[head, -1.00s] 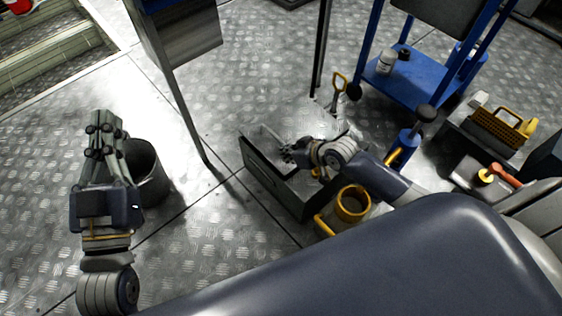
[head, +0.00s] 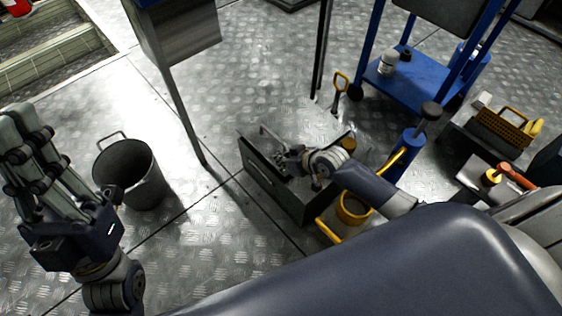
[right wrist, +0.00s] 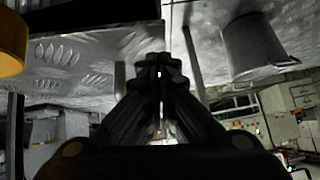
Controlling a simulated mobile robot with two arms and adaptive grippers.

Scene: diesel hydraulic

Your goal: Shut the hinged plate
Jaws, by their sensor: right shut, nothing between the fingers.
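Contact cannot be told. The right gripper also shows in the right wrist view (right wrist: 158,62), its fingers together and empty. My left gripper (head: 28,118) is up at the left edge of the head view, away from the plate, its finger gap unclear.
A grey bucket (head: 150,188) stands left of the plate. A yellow-rimmed container (head: 353,207) is close under my right arm. A blue trolley (head: 415,84), a blue jack (head: 405,150) and a yellow basket (head: 500,128) are to the right. Open floor lies between bucket and plate.

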